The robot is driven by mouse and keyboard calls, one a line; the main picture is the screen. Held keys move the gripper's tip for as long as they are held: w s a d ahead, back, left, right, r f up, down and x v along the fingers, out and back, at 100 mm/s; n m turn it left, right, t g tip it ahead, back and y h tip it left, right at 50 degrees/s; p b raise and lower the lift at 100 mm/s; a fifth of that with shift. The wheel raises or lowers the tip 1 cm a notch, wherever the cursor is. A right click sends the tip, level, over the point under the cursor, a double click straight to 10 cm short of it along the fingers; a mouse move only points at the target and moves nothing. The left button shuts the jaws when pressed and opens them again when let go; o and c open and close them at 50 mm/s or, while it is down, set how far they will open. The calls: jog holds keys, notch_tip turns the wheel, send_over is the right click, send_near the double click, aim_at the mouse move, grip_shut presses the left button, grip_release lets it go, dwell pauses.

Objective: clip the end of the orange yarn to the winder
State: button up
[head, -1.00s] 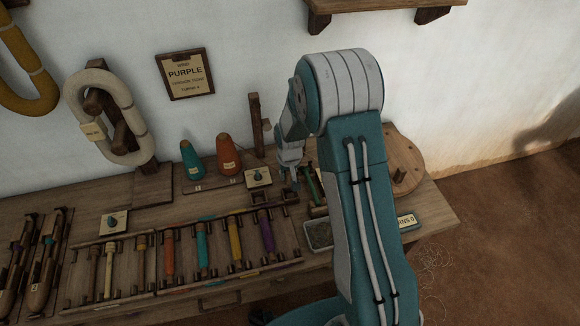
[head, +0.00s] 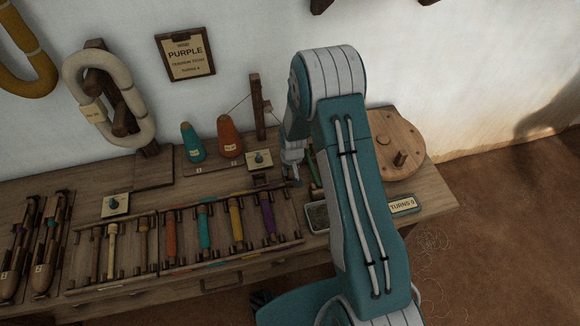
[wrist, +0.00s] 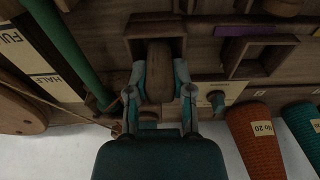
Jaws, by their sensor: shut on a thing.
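The orange yarn cone (head: 229,136) stands on the bench next to a teal cone (head: 193,142). A thin thread runs from its top toward an upright wooden post (head: 257,106). The winder's round wooden wheel (head: 397,150) with a knob is at the right, partly behind my arm. My gripper (head: 292,165) is low over the bench, left of the wheel. In the wrist view my gripper (wrist: 160,82) is shut on a brown wooden piece (wrist: 158,62) by a square wooden frame. A tan strand passes at the left; the yarn's end cannot be made out.
A rack (head: 180,272) with several coloured bobbins lies along the bench front. A small tray (head: 318,216) and a TURNS 0 sign (head: 403,205) sit near my arm. A green rod (wrist: 70,50) and a FULL/HALF gauge (wrist: 40,62) are close to my gripper.

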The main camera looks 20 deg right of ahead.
jog(key=shift+d, duration=0.25)
jog(key=shift+a, duration=0.1)
jog(key=o, duration=0.9)
jog(key=shift+a, duration=0.1)
jog(key=o, duration=0.3)
jog(key=shift+o, duration=0.2)
jog(key=shift+r, duration=4)
